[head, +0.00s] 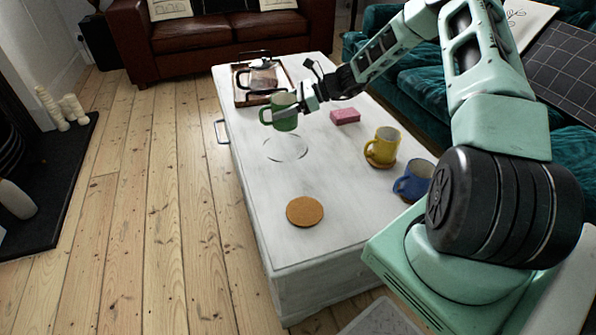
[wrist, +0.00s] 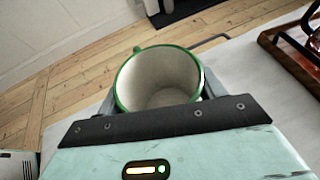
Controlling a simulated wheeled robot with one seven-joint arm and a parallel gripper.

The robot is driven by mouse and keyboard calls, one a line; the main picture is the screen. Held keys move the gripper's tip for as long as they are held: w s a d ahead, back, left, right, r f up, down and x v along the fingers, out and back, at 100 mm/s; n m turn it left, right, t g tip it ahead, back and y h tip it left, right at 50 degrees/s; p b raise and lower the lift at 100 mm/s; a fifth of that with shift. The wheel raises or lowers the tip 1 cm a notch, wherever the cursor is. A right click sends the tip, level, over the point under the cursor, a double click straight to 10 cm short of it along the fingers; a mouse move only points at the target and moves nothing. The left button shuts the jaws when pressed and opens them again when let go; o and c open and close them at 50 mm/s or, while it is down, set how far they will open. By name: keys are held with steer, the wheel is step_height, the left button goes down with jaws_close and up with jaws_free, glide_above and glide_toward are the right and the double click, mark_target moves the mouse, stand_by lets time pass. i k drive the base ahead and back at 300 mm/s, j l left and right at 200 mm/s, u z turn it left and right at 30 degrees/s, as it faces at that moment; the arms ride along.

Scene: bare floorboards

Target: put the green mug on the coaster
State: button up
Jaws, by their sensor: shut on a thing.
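The green mug (head: 284,112) is held above the white table in the head view, near the table's left side. In the wrist view the mug (wrist: 158,80) shows its pale inside and green rim, with the handle at the upper left. My gripper (head: 295,110) is shut on the mug, its fingers on either side of it. A round cork coaster (head: 305,211) lies bare on the near part of the table. The mug looks roughly upright and apart from the tabletop.
A glass dish (head: 286,148) lies on the table between the held mug and the bare coaster. A blue mug (head: 414,180) stands at the right edge. A pink block (head: 345,116) and a wooden tray (head: 240,98) with a teapot (head: 262,77) are farther back.

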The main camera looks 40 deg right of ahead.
mark_target(297, 212)
steer(key=k+l+u, duration=0.3)
steer(key=k, duration=0.15)
steer(key=k+l+u, duration=0.25)
steer(key=k, duration=0.2)
steer(key=j, duration=0.1)
